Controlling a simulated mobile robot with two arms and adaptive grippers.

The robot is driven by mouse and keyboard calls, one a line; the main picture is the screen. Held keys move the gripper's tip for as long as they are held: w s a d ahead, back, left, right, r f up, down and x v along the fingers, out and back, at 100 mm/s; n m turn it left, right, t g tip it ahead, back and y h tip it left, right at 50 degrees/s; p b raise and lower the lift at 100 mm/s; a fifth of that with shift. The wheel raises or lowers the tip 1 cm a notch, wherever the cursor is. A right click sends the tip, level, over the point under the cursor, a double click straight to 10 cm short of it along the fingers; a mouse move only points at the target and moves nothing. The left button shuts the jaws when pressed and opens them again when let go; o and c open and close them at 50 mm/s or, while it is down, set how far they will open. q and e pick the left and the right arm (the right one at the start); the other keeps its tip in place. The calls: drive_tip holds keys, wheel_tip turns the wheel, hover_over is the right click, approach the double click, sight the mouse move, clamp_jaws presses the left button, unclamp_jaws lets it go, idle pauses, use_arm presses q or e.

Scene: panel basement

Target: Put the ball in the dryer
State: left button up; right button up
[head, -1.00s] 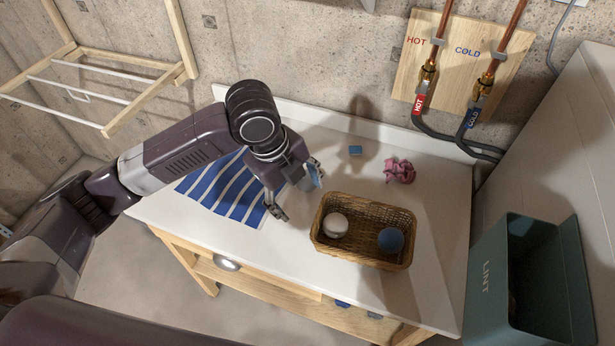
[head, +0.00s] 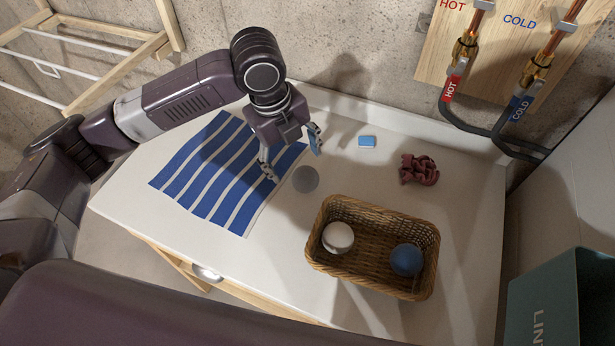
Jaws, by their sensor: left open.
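My left gripper (head: 293,157) is open over the white counter, with its two fingers spread. A round grey shape (head: 305,179), which looks like a ball, is on the counter just off the fingertips, not held. A white ball (head: 338,237) and a blue ball (head: 406,259) lie in a wicker basket (head: 327,267), right of and nearer than the gripper. A large pale appliance (head: 565,175) stands at the right edge. No door shows on it, so I cannot tell if it is the dryer. My right gripper is out of view.
A striped blue cloth (head: 222,172) lies flat left of the gripper. Hoses (head: 497,140) hang at the back right. A teal lint bin (head: 545,305) is at the lower right.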

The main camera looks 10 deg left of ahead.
sight(304, 173)
use_arm(q)
drive_tip(key=shift+w+f, duration=0.15)
drive_tip(key=shift+f, duration=0.3)
drive_tip(key=shift+d+f, duration=0.1)
drive_tip(key=shift+f, duration=0.25)
drive_tip(key=shift+d+f+p, duration=0.3)
drive_tip(key=shift+f+p, duration=0.2)
drive_tip(key=shift+f, duration=0.2)
drive_tip(key=f, duration=0.2)
drive_tip(key=d+f+p, duration=0.1)
drive_tip(key=shift+w+f, duration=0.3)
drive_tip(key=shift+w, duration=0.05)
drive_tip(key=shift+f, duration=0.45)
drive_tip(key=c, duration=1.3)
drive_tip(key=shift+o, duration=0.2)
drive_tip(key=shift+r, duration=0.1)
